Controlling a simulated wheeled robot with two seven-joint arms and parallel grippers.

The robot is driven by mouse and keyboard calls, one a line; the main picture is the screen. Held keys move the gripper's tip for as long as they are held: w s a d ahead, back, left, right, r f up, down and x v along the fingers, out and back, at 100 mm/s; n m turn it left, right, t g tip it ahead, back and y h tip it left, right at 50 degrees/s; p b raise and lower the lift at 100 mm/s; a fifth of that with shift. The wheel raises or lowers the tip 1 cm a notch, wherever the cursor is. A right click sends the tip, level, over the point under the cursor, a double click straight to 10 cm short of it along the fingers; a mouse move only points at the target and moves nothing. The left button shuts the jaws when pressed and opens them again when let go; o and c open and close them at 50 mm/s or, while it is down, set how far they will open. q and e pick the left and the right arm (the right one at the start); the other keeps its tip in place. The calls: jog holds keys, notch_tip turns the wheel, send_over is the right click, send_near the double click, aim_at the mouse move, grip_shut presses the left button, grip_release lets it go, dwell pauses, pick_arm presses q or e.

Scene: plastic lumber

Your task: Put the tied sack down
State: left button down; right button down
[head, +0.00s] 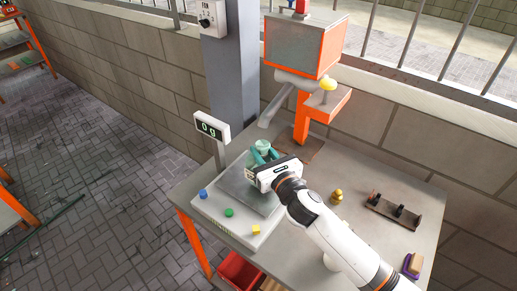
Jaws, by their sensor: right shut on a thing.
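The tied sack (263,146) shows as a small pale green top between the fingers of my right gripper (264,156). The gripper is shut on it, and the hand hides most of the sack. The sack is over the back part of a scale with a grey plate (240,192). The scale's display (211,129) reads 0 g. I cannot see the sack's underside. My left gripper is not in view.
Blue (203,194), green (229,212) and yellow (256,229) buttons line the scale's front. An orange-and-grey machine with a spout (275,106) stands behind. Brass weights (337,196), a dark rack (392,211) and a purple-and-tan brush (412,265) are at right. A red bin (236,270) is below.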

jog(key=w, duration=0.1)
jog(key=w+a+f, duration=0.1)
jog(key=shift+w+a+f, duration=0.15)
jog(key=shift+w+f, duration=0.05)
jog(key=shift+w, duration=0.1)
jog(key=shift+s, duration=0.15)
jog(key=shift+f, duration=0.2)
jog(key=c, duration=1.1)
grip_release()
